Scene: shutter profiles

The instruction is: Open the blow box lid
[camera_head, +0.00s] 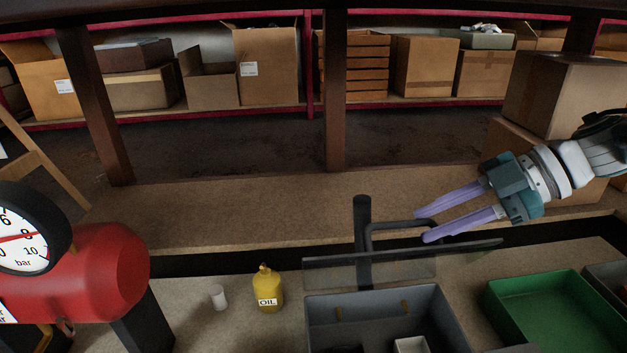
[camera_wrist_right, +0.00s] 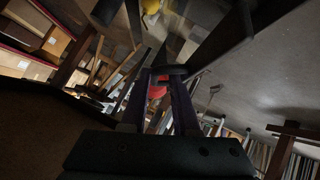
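The blow box (camera_head: 458,331) is a grey box at the bottom middle of the head view. Its lid (camera_head: 330,272) is a dark see-through panel, raised at the box's back edge, and the inside of the box shows. A black bent handle (camera_head: 392,224) stands up by the lid. My right gripper (camera_head: 427,226) reaches in from the right, its two purple fingers apart, one on each side of the handle's end. In the right wrist view a dark bar (camera_wrist_right: 168,71) lies across the fingertips; contact is unclear. My left gripper is not in view.
A yellow oil bottle (camera_head: 267,290) and a white cup (camera_head: 218,297) stand left of the box. A red tank with a gauge (camera_head: 110,270) is at the left. A green tray (camera_head: 560,312) lies right. Cardboard boxes (camera_head: 270,65) fill the shelf behind.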

